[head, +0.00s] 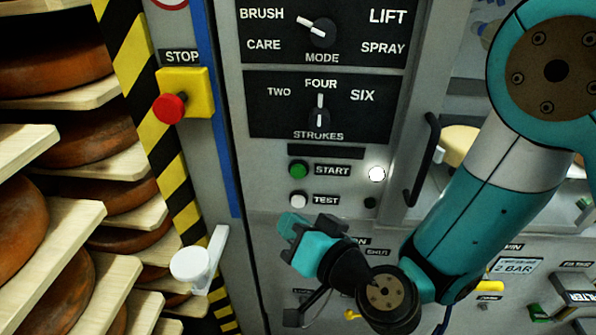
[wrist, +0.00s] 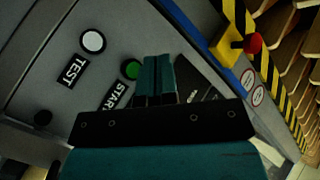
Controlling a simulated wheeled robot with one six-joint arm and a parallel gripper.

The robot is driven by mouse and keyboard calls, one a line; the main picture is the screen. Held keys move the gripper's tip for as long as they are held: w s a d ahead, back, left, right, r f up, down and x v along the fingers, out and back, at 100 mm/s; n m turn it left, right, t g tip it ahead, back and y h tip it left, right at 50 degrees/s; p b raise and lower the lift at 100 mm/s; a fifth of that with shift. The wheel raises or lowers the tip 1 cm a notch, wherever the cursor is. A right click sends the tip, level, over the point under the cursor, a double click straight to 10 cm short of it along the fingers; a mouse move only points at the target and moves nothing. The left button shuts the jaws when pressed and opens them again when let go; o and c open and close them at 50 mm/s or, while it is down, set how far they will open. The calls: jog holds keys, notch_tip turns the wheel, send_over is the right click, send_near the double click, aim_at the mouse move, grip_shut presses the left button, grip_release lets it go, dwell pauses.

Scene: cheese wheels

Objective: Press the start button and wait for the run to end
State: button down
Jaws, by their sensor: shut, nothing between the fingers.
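The green start button (head: 298,169) sits on the grey panel beside its START label, above the white test button (head: 298,200). My gripper (head: 292,222) is shut and empty, its teal fingertips just below the test button in the head view. In the wrist view the shut fingers (wrist: 157,60) lie right beside the start button (wrist: 131,69), partly covering its START label; the test button (wrist: 92,41) is further left. I see no contact with either button. A round lamp (head: 376,173) right of START shines white.
The mode knob (head: 320,32) points to BRUSH and the strokes knob (head: 319,110) to FOUR. A red stop button (head: 169,108) on a yellow box is at the left. A white lever (head: 200,262) juts out below it. Cheese wheels on boards (head: 75,225) fill the left side.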

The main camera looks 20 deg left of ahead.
aim_at(298, 172)
jog(key=w+a+p, duration=0.2)
jog(key=w+p, duration=0.6)
jog(key=shift+w+p, duration=0.2)
jog(key=shift+p, duration=0.1)
dwell(1.8)
jog(key=shift+w+a, duration=0.1)
jog(key=shift+w, duration=0.3)
